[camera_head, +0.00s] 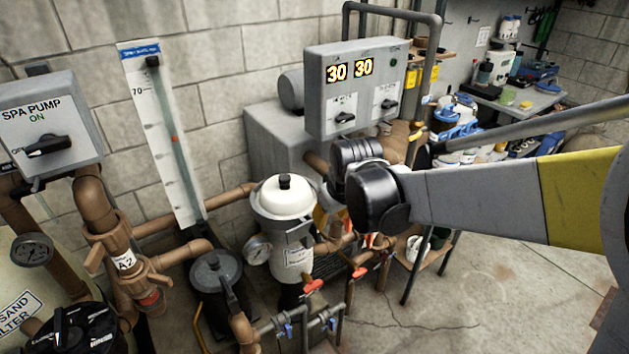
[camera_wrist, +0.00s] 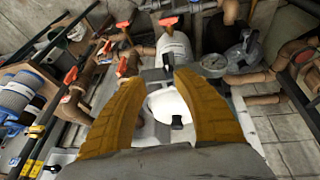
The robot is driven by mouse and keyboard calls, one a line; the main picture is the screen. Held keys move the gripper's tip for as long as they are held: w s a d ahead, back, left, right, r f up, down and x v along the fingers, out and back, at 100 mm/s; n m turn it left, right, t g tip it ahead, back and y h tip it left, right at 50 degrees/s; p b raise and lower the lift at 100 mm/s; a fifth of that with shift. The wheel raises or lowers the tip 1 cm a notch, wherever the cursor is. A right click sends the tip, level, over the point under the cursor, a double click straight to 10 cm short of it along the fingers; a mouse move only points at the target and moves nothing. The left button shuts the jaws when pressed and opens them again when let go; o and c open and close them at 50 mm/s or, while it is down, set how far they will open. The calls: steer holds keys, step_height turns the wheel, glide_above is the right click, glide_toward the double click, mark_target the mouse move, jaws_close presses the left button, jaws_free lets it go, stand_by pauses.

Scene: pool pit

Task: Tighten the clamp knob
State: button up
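A white round lid (camera_head: 270,200) with a black knob (camera_head: 284,181) on top caps a pale filter canister (camera_head: 293,260). In the wrist view the lid (camera_wrist: 165,104) and black knob (camera_wrist: 176,123) show between the orange fingers of my gripper (camera_wrist: 157,78). The fingers are apart, with nothing held between them. A small dark grey piece (camera_wrist: 155,75) shows near the fingertips at the lid's edge; I cannot tell if it is the clamp knob or if a finger touches it. In the head view my gripper is mostly hidden behind my wrist, right of the canister.
A pressure gauge (camera_head: 258,248) sits on the canister's left side. Brown pipes and red-handled valves (camera_head: 313,286) crowd below it. A dark-lidded strainer (camera_head: 215,270) stands to the left. A grey control box (camera_head: 355,88) rises behind. Open concrete floor (camera_head: 480,290) lies at right.

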mark_target(316, 230)
steer(key=shift+n, duration=0.3)
steer(key=x, duration=0.4)
steer(key=a+b+x, duration=0.1)
steer(key=x, duration=0.3)
steer(key=a+b+x, duration=0.1)
steer(key=x, duration=0.3)
steer(key=shift+w+a, duration=0.15)
steer(key=shift+w, duration=0.35)
steer(key=shift+r, duration=0.1)
steer(key=shift+c, duration=0.5)
jaws_close()
